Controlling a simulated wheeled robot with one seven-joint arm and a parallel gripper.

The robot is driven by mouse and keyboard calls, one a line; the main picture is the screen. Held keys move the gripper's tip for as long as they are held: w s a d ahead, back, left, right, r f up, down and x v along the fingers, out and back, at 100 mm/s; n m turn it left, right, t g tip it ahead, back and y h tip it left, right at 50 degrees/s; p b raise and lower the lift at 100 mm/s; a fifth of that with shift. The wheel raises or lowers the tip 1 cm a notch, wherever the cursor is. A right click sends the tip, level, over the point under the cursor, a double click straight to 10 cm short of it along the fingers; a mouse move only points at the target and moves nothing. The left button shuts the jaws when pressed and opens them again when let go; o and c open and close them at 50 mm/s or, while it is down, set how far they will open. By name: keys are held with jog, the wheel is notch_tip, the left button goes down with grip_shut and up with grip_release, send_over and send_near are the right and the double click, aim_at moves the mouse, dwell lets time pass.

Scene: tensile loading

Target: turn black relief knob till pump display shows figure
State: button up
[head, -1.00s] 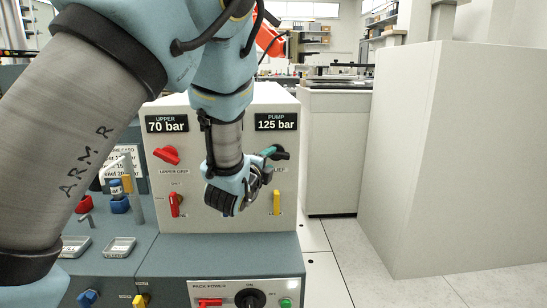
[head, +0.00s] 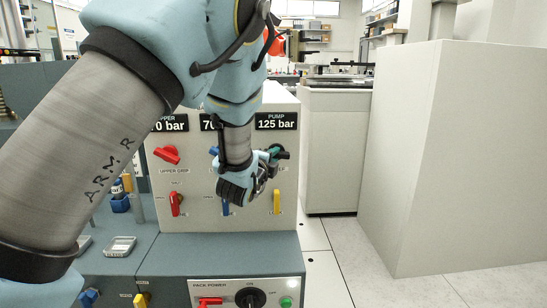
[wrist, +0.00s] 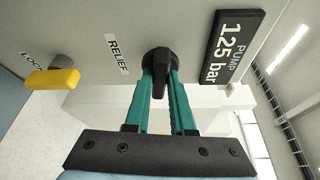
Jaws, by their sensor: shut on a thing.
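The black relief knob (wrist: 158,62) sits on the panel beside the RELIEF label (wrist: 118,55) in the wrist view. My gripper (wrist: 159,78) has its two teal fingers shut on the knob's grip, one on each side. In the head view my gripper (head: 275,153) is against the right part of the panel and mostly covers the knob. The pump display (head: 276,121) reads 125 bar, and it reads the same in the wrist view (wrist: 232,52).
A yellow lever (head: 277,201) marked LOCK stands below the knob. Red handles (head: 166,155) and a blue lever (head: 226,207) are on the same panel (head: 190,190). A pale cabinet (head: 440,160) stands to the right, with bare floor before it.

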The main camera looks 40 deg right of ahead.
grip_shut()
jog(key=shift+f+b, duration=0.15)
jog(key=shift+b, duration=0.2)
